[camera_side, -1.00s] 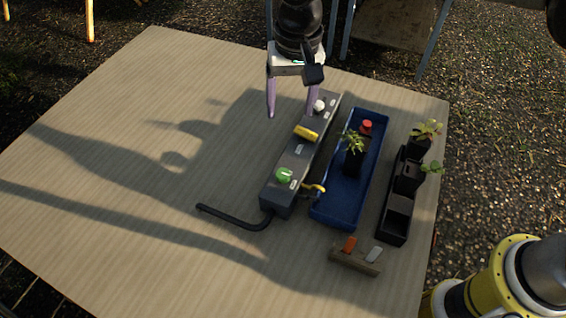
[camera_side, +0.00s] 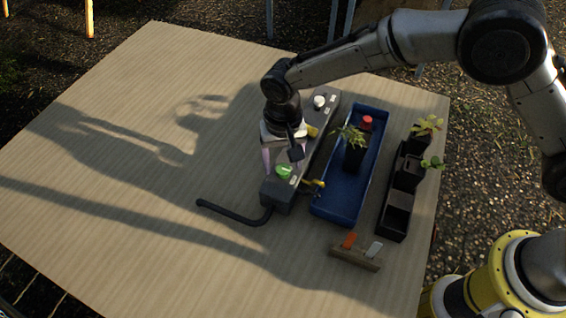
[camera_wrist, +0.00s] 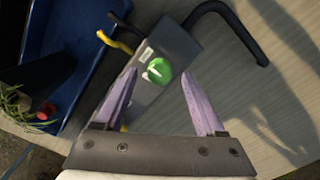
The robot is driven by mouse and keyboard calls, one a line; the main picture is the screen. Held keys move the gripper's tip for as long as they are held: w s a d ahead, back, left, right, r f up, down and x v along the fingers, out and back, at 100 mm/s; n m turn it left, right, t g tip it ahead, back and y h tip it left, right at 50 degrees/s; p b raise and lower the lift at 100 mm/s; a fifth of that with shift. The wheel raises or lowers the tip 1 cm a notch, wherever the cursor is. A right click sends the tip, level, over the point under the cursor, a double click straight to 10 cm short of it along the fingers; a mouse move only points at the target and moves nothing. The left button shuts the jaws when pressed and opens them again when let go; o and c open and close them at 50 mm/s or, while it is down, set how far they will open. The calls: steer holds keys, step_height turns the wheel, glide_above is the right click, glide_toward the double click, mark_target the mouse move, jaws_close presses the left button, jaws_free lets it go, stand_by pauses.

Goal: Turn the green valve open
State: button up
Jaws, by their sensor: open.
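The green valve (camera_side: 284,171) is a round knob on top of the near end of a long grey box (camera_side: 277,195). In the wrist view the green valve (camera_wrist: 159,71) lies ahead of and between the two purple fingers, with a pale mark across its top. My gripper (camera_side: 284,165) is above that end of the box, pointing down, close over the valve. In the wrist view my gripper (camera_wrist: 153,90) is open and empty, its fingers wide apart. I cannot tell whether either finger touches the valve. A yellow valve (camera_side: 312,131) on the same box is partly hidden behind my gripper.
A white knob (camera_side: 319,102) sits at the box's far end. A blue tray (camera_side: 341,203) with a potted plant (camera_side: 353,150) and a red knob (camera_side: 367,121) stands to the right. A black hose (camera_side: 232,217) leaves the near end. The table's left side is clear.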

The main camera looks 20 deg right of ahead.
steer(key=shift+f, duration=0.65)
jaws_close()
